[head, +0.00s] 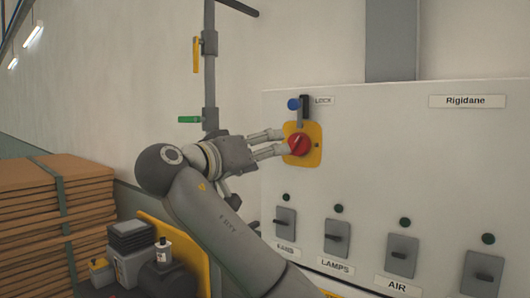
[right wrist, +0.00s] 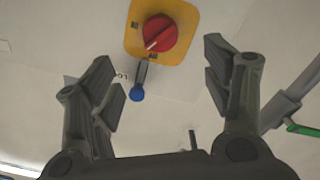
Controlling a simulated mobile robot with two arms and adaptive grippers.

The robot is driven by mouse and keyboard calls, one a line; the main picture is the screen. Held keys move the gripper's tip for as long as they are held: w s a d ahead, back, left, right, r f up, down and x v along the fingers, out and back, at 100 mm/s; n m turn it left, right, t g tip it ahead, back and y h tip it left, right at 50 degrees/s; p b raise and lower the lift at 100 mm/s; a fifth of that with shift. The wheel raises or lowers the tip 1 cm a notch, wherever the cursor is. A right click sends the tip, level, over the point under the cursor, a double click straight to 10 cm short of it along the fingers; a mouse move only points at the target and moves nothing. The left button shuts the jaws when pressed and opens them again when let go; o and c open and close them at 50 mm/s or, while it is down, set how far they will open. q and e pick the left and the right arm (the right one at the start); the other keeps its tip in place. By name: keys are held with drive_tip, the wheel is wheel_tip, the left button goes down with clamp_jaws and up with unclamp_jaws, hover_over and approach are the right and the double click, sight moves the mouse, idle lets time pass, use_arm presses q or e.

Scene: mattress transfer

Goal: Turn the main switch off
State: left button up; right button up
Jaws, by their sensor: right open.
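The main switch is a red round knob (head: 298,145) on a yellow plate (head: 314,131) at the upper left of the pale panel. In the right wrist view the knob (right wrist: 160,32) shows a light mark at its lower left; I cannot tell its setting. A blue-tipped lever (head: 293,104) by the LOCK label sits just above the plate; it also shows in the right wrist view (right wrist: 137,93). My right gripper (head: 281,142) is open at the knob's left side in the head view, and contact is unclear. My left gripper is out of view.
Below are grey switches labelled LAMPS (head: 337,237) and AIR (head: 402,256), among others. A vertical pipe (head: 210,80) with yellow (head: 197,54) and green (head: 190,120) handles stands left. Stacked brown boards (head: 55,215) and a cart with containers (head: 130,250) stand lower left.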

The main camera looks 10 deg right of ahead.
sight(294, 148)
drive_tip(key=w+d+m+p, duration=0.1)
drive_tip(key=w+d+m, duration=0.1)
drive_tip(key=d, duration=0.1)
drive_tip(key=w+d+m+t+p, duration=0.1)
drive_tip(key=w+d+m+p, duration=0.1)
drive_tip(key=d+m, duration=0.1)
drive_tip(key=w+d+m+y+p, duration=0.1)
drive_tip(key=w+d+m, duration=0.1)
drive_tip(key=m, duration=0.1)
drive_tip(key=shift+w+d+t, duration=0.3)
drive_tip(key=shift+d, duration=0.1)
drive_tip(key=shift+w+d+f+p, duration=0.15)
drive_tip(key=shift+w+d+p, duration=0.2)
drive_tip(key=shift+w, duration=0.1)
drive_tip(key=c, duration=1)
drive_tip(key=shift+c, duration=0.2)
